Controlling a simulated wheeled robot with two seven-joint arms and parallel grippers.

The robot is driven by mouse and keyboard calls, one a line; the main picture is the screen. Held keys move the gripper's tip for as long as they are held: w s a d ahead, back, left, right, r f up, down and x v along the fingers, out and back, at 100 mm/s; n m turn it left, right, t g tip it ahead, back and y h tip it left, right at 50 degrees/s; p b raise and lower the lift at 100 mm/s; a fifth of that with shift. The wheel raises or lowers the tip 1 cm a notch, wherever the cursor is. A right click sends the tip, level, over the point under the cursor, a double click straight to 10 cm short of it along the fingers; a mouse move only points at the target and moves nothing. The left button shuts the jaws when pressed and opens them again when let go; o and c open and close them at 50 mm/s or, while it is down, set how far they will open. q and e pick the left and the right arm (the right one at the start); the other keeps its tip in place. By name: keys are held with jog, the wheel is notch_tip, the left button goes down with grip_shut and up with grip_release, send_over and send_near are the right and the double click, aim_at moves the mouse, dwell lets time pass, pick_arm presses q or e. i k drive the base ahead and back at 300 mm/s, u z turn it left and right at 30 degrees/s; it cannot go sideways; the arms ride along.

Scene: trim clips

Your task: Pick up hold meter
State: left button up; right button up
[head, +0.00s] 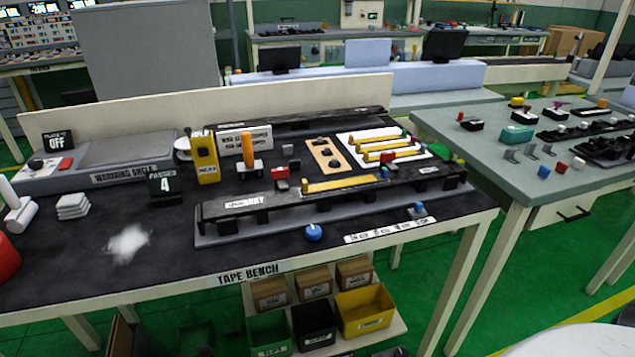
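A yellow handheld device (206,161), which looks like the hold meter, stands upright on the black top of the tape bench (80,265), left of centre in the head view. It has a dark upper part and a small label low on its front. Nothing is holding it. Neither of my grippers shows in this view.
A grey warming shelf (125,155) lies behind left. A long black assembly (330,190) with a yellow strip fills the right of the bench. A white stack (72,206) and a red object (6,259) are at left. The front-left bench top is mostly clear.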

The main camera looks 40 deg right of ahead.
aim_at(208, 169)
jog(key=u, duration=0.8)
jog(key=i, duration=0.8)
jog(key=z, duration=1.5)
